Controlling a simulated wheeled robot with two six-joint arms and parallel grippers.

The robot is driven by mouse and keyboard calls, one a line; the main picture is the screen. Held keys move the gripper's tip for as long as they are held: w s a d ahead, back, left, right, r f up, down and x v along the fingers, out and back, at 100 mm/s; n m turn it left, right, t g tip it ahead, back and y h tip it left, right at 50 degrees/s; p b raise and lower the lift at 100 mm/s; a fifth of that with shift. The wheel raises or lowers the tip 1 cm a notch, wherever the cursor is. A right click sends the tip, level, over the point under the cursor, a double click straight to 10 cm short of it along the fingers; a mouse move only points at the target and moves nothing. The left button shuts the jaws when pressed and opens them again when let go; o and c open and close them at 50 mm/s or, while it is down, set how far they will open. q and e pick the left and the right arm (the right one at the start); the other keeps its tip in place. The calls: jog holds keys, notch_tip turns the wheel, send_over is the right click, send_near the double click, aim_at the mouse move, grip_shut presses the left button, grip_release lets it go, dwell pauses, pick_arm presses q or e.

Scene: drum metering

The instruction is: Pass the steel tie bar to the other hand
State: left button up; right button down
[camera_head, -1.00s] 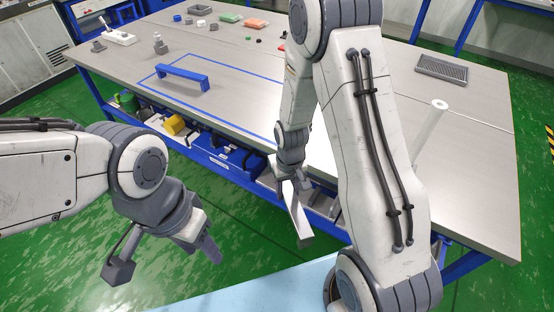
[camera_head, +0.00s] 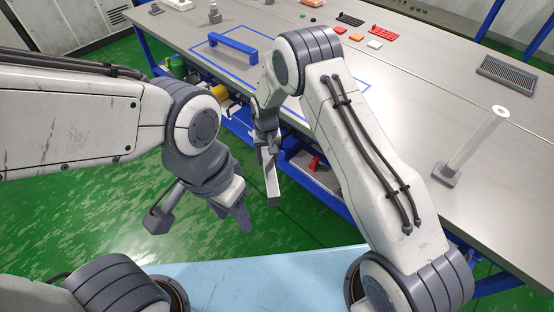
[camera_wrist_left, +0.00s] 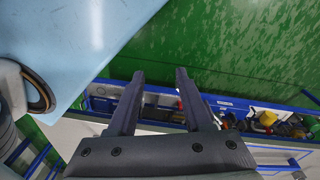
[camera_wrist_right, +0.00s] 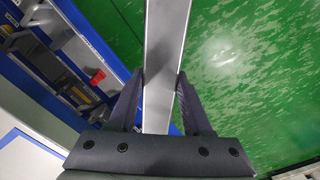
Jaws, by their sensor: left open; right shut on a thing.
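The steel tie bar (camera_head: 270,180) is a flat grey metal bar hanging down from my right gripper (camera_head: 265,147), in front of the table's front edge. In the right wrist view the bar (camera_wrist_right: 166,50) runs between the two fingers of my right gripper (camera_wrist_right: 161,85), which is shut on it. My left gripper (camera_head: 200,222) is open and empty, to the left of and lower than the bar in the head view, apart from it. The left wrist view shows the fingers of my left gripper (camera_wrist_left: 159,75) spread wide with nothing between them. The bar does not show in that view.
A grey table (camera_head: 400,100) with a blue frame stands behind my grippers, with bins on a shelf below. A blue handle-like bracket (camera_head: 232,45) sits inside a blue taped outline. A clear tube (camera_head: 475,145) stands at the right. Green floor (camera_head: 310,215) is open beneath the grippers.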

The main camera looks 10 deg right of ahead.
jog(key=n, duration=0.4)
jog(key=shift+w+a, duration=0.1)
pick_arm(q)
jog(key=shift+o, duration=0.6)
pick_arm(e)
jog(key=shift+n, duration=0.5)
pick_arm(q)
jog(key=shift+o, duration=0.2)
pick_arm(e)
jog(key=shift+n, duration=0.3)
pick_arm(q)
jog(key=w+d+f+n+t, duration=0.1)
jog(key=w+d+f+n, duration=0.4)
jog(key=w+f, duration=0.5)
jog(key=n+t, duration=1.7)
jog(key=n, duration=0.2)
send_near(267, 160)
jog(key=shift+s+a+f+h, duration=0.1)
jog(key=shift+s+f+h, duration=0.2)
jog(key=shift+s+f, duration=0.6)
jog(key=shift+r, duration=0.35)
jog(key=shift+w, duration=0.35)
jog(key=w, duration=0.7)
jog(key=w+d, duration=0.1)
jog(key=w, duration=0.3)
